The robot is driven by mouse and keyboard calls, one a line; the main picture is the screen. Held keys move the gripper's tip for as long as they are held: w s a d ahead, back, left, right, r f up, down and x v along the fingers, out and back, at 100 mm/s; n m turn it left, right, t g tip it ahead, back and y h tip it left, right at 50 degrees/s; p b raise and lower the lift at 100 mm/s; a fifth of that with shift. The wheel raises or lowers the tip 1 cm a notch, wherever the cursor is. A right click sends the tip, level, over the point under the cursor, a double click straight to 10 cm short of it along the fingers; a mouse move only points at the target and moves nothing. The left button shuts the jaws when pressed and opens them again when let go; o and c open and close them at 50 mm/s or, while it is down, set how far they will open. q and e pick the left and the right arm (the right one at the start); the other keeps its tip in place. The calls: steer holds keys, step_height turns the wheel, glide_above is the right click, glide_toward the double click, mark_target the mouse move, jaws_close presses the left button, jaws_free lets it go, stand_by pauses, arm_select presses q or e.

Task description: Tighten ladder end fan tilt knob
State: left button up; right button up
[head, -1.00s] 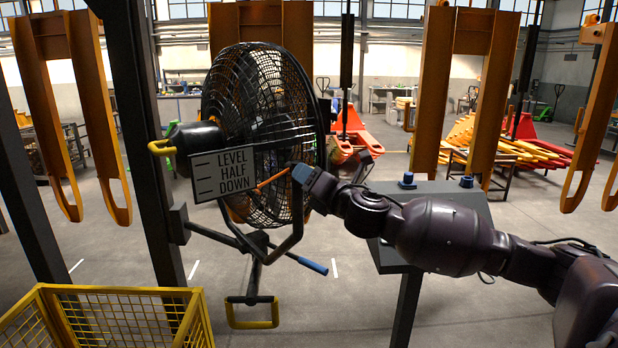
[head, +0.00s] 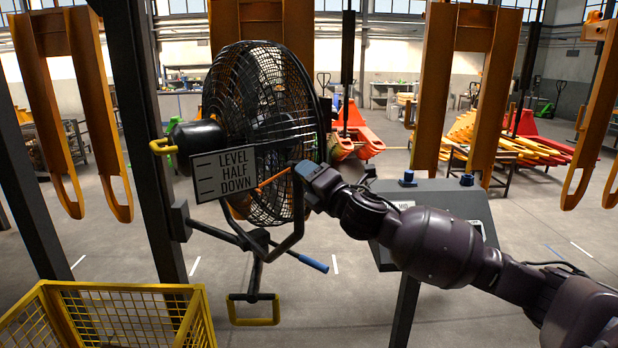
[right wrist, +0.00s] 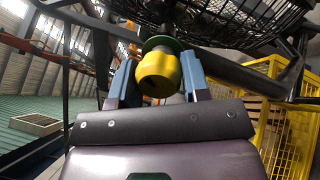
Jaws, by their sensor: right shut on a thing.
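A black caged fan (head: 262,95) hangs in a U-shaped bracket on a dark post. A sign (head: 225,173) beside it reads LEVEL, HALF, DOWN, each with a mark. An orange pointer (head: 273,178) runs between the sign and my gripper. My right gripper (head: 303,170) is at the right side of the bracket. In the right wrist view, its blue fingers (right wrist: 158,75) are on either side of a yellow knob (right wrist: 158,74) and shut on it. A green disc (right wrist: 166,45) sits behind the knob. In the head view my gripper hides the knob. My left gripper is not in view.
A yellow mesh crate (head: 125,288) stands at lower left. A blue-ended lever (head: 313,264) and a yellow loop handle (head: 253,320) are below the fan. A grey console (head: 445,205) with blue buttons stands behind my right arm. Orange forks (head: 470,90) hang behind.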

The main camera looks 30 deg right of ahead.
steer(key=shift+f, duration=0.15)
steer(key=o, duration=0.9)
steer(key=shift+o, duration=0.2)
steer(key=shift+s, duration=0.1)
steer(key=s+f+b, duration=0.1)
steer(key=s+b, duration=0.1)
steer(key=s, duration=0.8)
steer(key=shift+s+d, duration=0.25)
steer(key=shift+s, duration=0.05)
steer(key=shift+f, duration=0.15)
